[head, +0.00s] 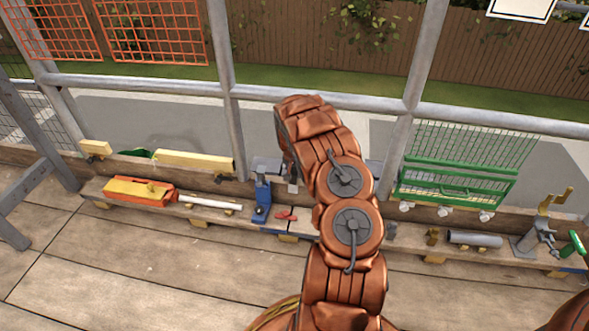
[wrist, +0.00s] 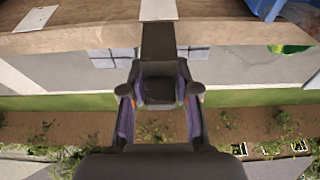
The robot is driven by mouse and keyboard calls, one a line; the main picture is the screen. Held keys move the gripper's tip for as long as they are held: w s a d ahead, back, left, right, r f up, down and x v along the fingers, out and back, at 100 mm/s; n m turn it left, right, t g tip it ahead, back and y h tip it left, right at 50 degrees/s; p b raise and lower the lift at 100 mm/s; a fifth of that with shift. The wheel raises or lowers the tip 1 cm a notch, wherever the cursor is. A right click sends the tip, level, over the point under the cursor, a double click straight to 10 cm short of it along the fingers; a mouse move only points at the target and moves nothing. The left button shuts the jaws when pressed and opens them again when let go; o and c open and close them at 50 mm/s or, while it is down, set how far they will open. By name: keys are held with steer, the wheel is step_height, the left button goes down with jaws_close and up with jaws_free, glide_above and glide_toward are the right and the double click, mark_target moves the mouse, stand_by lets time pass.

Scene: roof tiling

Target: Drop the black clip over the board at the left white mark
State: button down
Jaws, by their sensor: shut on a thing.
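My gripper (wrist: 159,100) is shut on the black clip (wrist: 159,42) in the wrist view, with a finger on each side of its dark block. The clip's dark flat part reaches across the wooden board (wrist: 80,40). It lines up with a white mark (wrist: 158,9) at the top of that view. I cannot tell whether the clip touches the board. A second white mark (wrist: 36,18) lies to the left there. In the head view my arm hides the gripper and clip; a small pale patch (head: 292,187) shows on the board beside the arm.
A blue tool (head: 261,200) stands left of my arm, with red pliers (head: 286,216) nearby. A green rack (head: 455,185) stands right. Metal rails (head: 225,80) run behind the board.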

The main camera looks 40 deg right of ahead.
mark_target(294, 185)
steer(key=shift+s+a+f+b, duration=0.15)
steer(key=shift+f+b, duration=1.2)
steer(key=shift+f, duration=0.85)
steer(key=shift+a+f+b, duration=0.1)
steer(key=shift+f+b, duration=0.15)
steer(key=shift+b, duration=0.1)
steer(key=shift+s, duration=0.2)
steer(key=c, duration=1.3)
jaws_free()
steer(key=shift+f, duration=0.15)
steer(key=shift+o, duration=0.8)
steer(key=shift+s+f, duration=0.1)
steer(key=shift+f, duration=0.1)
steer(key=o, duration=0.3)
steer(key=shift+a+x, duration=0.15)
steer(key=shift+x, duration=0.45)
steer(key=shift+a+x, duration=0.15)
steer(key=shift+x, duration=0.5)
steer(key=shift+o, duration=0.3)
steer(key=shift+r, duration=0.75)
steer(key=shift+d+r, duration=0.15)
steer(key=shift+r, duration=0.4)
